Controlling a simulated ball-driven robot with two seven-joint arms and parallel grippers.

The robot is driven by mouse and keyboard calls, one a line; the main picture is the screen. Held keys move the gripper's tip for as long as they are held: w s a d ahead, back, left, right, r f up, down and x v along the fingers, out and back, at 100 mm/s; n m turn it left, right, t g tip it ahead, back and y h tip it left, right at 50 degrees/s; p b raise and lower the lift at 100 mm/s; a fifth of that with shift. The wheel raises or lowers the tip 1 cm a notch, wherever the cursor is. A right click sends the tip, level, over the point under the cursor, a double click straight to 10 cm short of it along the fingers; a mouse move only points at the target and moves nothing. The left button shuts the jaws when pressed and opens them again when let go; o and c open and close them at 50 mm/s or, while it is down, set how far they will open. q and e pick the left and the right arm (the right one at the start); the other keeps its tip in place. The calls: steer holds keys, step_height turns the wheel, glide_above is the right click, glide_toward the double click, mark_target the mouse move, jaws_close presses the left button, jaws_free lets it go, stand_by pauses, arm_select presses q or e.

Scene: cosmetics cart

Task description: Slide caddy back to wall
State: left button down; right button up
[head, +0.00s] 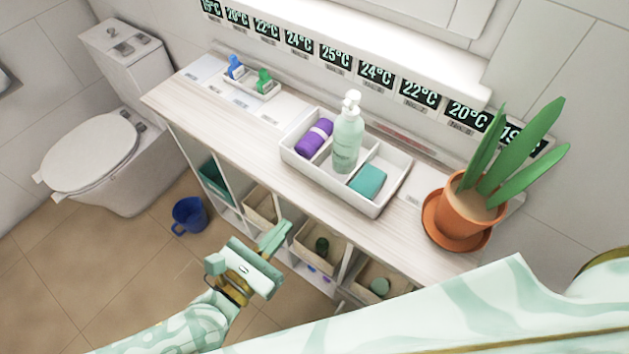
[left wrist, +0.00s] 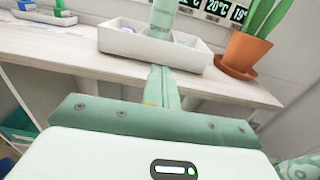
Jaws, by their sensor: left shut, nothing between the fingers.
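The white caddy (head: 336,188) with compartments sits on the pale wooden top of the cart (head: 395,233), a little in front of the wall. It holds a purple roll in the left compartment, a pale green pump bottle (head: 347,140) in the middle and a teal block (head: 368,181) on the right. In the left wrist view the caddy (left wrist: 120,42) is straight ahead, beyond the fingers. My left gripper (head: 284,228) is shut and empty, in front of the cart's front edge and apart from the caddy. My right gripper does not show.
A potted plant (head: 462,211) on a saucer stands right of the caddy. A small tray (head: 250,85) with blue and green items stands at the far left. Temperature displays line the wall (head: 336,53) behind. Baskets fill the shelves below; a blue bucket (head: 189,215) is on the floor.

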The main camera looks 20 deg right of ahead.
arm_select(q)
glide_toward(340, 161)
steer(key=shift+w+d, duration=0.4)
steer(key=shift+d, duration=0.05)
steer(key=shift+w+d, duration=0.3)
steer(key=shift+d, duration=0.05)
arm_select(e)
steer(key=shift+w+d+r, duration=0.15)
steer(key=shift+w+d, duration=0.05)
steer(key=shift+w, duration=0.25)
